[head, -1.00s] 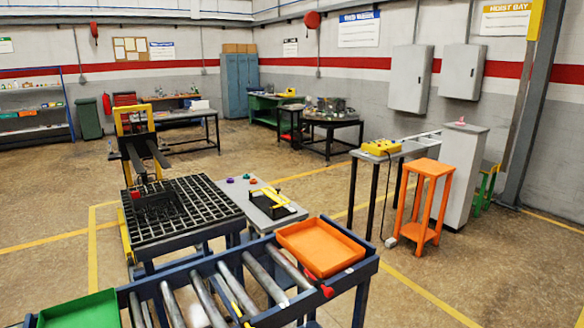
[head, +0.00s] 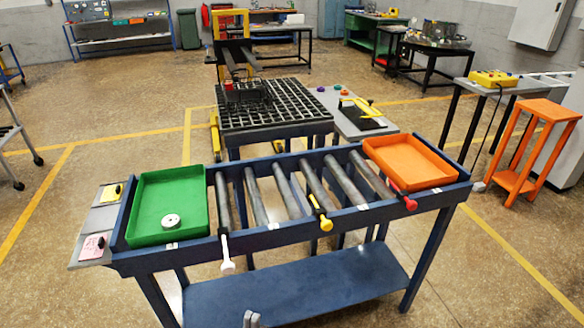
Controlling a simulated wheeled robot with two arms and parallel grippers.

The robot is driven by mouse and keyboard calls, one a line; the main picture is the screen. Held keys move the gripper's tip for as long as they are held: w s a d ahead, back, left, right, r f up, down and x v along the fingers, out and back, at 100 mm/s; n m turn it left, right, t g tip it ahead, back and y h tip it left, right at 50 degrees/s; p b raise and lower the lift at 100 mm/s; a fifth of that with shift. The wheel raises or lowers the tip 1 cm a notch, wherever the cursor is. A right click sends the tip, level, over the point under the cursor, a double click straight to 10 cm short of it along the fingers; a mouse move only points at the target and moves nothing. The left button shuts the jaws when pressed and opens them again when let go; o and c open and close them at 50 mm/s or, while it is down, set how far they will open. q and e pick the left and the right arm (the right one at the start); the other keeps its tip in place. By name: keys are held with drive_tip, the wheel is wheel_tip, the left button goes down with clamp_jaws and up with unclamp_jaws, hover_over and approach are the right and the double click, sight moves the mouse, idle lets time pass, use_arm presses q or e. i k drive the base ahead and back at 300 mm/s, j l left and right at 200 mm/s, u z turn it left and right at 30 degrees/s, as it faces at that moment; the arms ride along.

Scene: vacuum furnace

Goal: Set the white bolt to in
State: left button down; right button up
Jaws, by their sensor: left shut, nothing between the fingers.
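The white bolt (head: 226,252) is on the front rail of the blue roller table (head: 290,218), just right of the green tray. Its white knob hangs out on the near side of the rail. I cannot tell from this view how far its rod reaches through the rail. My left gripper (head: 252,319) shows only as two grey fingertips at the bottom edge, close together and shut with nothing held. It is below and in front of the white bolt, well apart from it. My right gripper is not in view.
A yellow bolt (head: 325,222) and a red bolt (head: 408,202) sit farther right on the same rail. A green tray (head: 140,208) holding a round metal piece (head: 171,220) is at the left end, an orange tray (head: 435,170) at the right. Open floor lies in front.

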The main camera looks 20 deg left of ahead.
sight(228, 268)
drive_tip(key=u, duration=1)
